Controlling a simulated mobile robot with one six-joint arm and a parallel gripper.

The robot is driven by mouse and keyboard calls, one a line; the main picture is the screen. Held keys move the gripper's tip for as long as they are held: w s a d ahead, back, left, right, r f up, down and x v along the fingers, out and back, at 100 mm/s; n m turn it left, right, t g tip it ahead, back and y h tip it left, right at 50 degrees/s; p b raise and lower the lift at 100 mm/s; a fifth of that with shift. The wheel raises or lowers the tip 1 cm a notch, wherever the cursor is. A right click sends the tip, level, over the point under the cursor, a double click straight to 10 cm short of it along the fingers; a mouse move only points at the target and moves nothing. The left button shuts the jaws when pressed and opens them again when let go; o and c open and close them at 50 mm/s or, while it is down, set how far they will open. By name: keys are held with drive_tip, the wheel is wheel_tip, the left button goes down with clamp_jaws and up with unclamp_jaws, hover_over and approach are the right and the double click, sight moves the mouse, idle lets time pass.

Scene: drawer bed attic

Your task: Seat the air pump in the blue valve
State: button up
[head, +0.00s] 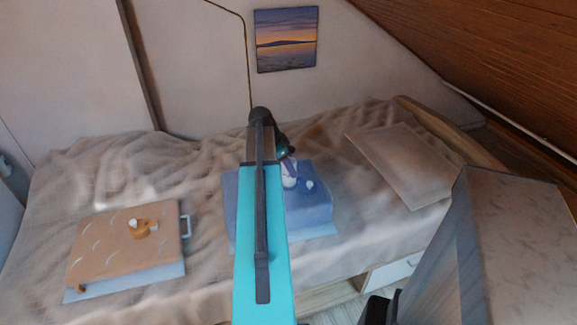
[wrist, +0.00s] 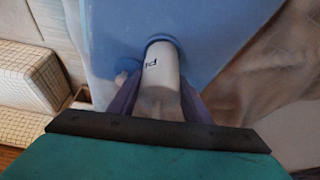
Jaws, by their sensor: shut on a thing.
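The air pump (wrist: 161,68) is a white cylinder with dark lettering, held between the purple fingers of my gripper (wrist: 160,98). Its far end is at a round blue valve (wrist: 163,40) on the blue inflatable (wrist: 215,30). The rim shows around that end; how deep the pump sits is hidden. In the head view, the pump (head: 290,181) shows beside my arm, over the blue inflatable (head: 312,212). A small light cap (head: 309,185) lies beside it on the blue top.
A tan inflatable (head: 95,250) with an orange valve (head: 143,230) and a grey handle (head: 185,226) lies on the bed's left. A flat beige panel (head: 405,165) lies at right. A large grey-beige block (head: 520,250) stands at front right. The sloped wooden ceiling hangs over the right.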

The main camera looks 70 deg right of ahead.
drive_tip(key=shift+f, duration=0.15)
drive_tip(key=o, duration=1.2)
drive_tip(key=shift+o, duration=0.2)
drive_tip(key=v, duration=1.2)
drive_tip(key=shift+b, duration=0.35)
